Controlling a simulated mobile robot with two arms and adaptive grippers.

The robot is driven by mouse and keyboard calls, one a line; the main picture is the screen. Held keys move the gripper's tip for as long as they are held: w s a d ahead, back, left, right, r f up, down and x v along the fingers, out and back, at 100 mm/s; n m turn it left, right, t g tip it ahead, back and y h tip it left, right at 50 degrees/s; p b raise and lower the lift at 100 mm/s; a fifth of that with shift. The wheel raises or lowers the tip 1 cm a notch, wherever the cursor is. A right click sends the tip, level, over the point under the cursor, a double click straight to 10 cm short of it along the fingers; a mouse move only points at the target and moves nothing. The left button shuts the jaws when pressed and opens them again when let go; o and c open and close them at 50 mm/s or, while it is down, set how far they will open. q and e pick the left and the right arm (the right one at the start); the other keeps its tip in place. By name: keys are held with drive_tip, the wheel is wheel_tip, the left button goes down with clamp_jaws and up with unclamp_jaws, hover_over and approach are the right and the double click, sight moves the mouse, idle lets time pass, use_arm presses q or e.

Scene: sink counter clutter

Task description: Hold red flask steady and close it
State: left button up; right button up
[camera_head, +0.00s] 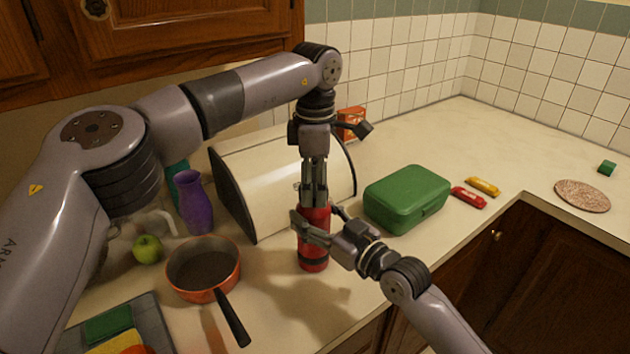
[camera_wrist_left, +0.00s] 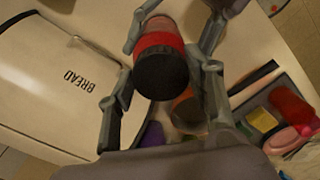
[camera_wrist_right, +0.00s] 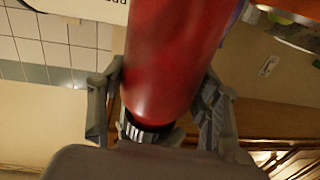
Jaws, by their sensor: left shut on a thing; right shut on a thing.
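The red flask (camera_head: 313,252) stands upright on the counter near its front edge, with a dark band low on its body. My left gripper (camera_head: 314,196) points straight down from above and is shut on the flask's dark lid (camera_wrist_left: 161,73) at the top. Red shows right below the lid in the left wrist view; whether the lid is fully seated cannot be told. My right gripper (camera_head: 318,226) comes in from the right and is shut on the flask's body. The red body (camera_wrist_right: 175,55) fills the space between its fingers in the right wrist view.
A cream bread box (camera_head: 265,180) stands close behind the flask. An orange pan (camera_head: 203,268) is to the left, its handle pointing forward. A purple vase (camera_head: 192,202) and green apple (camera_head: 148,249) are farther left.

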use_arm(q)
drive_tip(key=m, duration=1.1)
drive_tip(key=shift+s, duration=0.1)
drive_tip(key=m, duration=0.6)
drive_tip(key=shift+a+f+m, duration=0.1)
drive_tip(key=shift+a+m, duration=0.05)
drive_tip(key=shift+m, duration=0.25)
drive_tip(key=m, duration=0.4)
drive_tip(key=shift+a+m, duration=0.1)
drive_tip(key=shift+m, duration=0.3)
drive_tip(key=o, duration=0.8)
